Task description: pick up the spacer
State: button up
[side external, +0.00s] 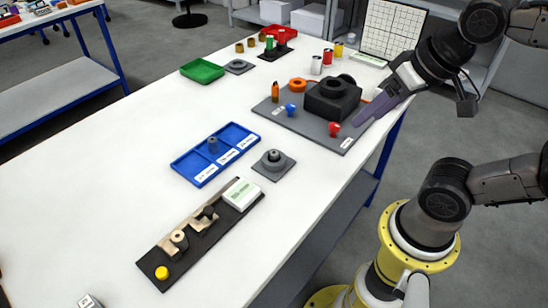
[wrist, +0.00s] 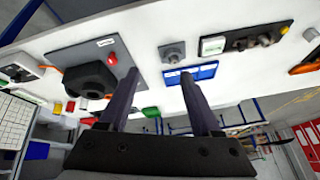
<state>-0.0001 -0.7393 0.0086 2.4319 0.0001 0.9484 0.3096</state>
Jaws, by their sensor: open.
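No part is clearly marked as the spacer. A small grey cylinder (side external: 213,144) stands upright in the middle compartment of the blue three-part tray (side external: 183,172). A dark round part sits on a grey square fixture (side external: 273,165) beside the tray; I cannot tell which is the spacer. My gripper (side external: 358,122) is open and empty, above the right edge of the grey board, well away from the tray. In the wrist view my open fingers (wrist: 160,74) straddle empty space, with the blue tray (wrist: 203,72) and the square fixture (wrist: 173,52) beyond them.
A black strip fixture (side external: 165,245) lies nearer. A green tray (side external: 202,71) stands farther back.

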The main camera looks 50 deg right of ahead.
jog(key=w+r+m+g, duration=0.1)
jog(key=w+r+m, duration=0.2)
jog(key=w+m, duration=0.35)
jog(key=m+g, duration=0.4)
jog(key=g, duration=0.1)
send_over(274, 153)
jog(key=shift+n, duration=0.25)
jog(key=f, duration=1)
jog(key=d+f, duration=0.1)
jog(key=f, duration=0.4)
jog(key=shift+w+f, duration=0.2)
jog(key=shift+f, duration=0.2)
jog(key=shift+s+a+f, duration=0.1)
jog(key=shift+a+f, duration=0.15)
jog(key=shift+f, duration=1.25)
jog(key=shift+s+a+f, duration=0.1)
jog(key=shift+a+f, duration=0.1)
jog(key=shift+f, duration=1.3)
grip_shut()
